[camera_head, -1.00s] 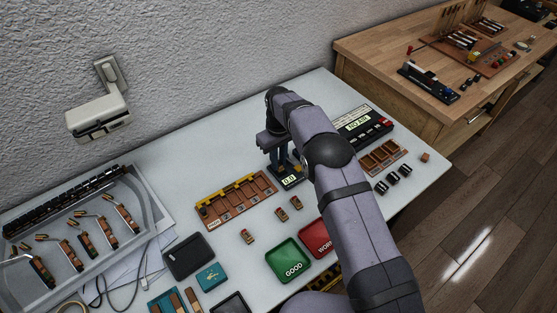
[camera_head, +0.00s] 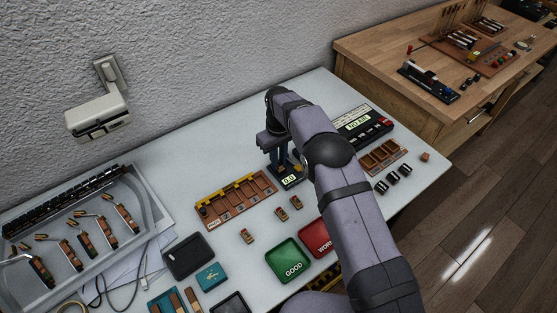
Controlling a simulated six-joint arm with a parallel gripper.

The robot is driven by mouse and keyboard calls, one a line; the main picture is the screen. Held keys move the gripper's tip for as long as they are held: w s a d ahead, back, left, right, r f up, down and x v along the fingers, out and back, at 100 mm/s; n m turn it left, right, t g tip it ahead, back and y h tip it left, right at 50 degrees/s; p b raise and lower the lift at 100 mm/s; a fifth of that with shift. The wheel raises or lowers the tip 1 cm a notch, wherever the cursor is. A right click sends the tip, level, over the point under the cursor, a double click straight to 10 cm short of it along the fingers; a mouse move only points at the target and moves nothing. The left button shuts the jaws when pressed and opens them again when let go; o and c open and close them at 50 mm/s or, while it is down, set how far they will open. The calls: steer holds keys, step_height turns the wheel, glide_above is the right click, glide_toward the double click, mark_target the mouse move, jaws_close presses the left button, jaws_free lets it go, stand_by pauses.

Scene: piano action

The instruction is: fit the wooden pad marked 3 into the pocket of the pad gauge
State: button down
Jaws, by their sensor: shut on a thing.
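My gripper (camera_head: 284,164) points down at a small black device with a lit display reading about 0.0 (camera_head: 289,181), which looks like the pad gauge. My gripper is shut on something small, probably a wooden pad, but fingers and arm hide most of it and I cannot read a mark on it. The gauge's pocket is hidden too, so I cannot tell whether the held piece is above it or in it. Several small wooden pieces, one of them the near-left piece (camera_head: 247,236), lie loose on the table in front; their marks are too small to read.
A wooden rack with yellow parts (camera_head: 236,200) stands left of the gauge. A black unit with a display (camera_head: 359,122) and a compartmented wooden tray (camera_head: 383,155) are to the right. A green GOOD tray (camera_head: 289,260) and red WORN tray (camera_head: 318,238) lie in front.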

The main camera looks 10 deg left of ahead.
steer(key=shift+f, duration=0.35)
stand_by(1.0)
stand_by(0.3)
steer(key=c, duration=1.6)
jaws_free()
steer(key=shift+r, duration=0.1)
steer(key=shift+r+p, duration=2)
steer(key=shift+r, duration=1.45)
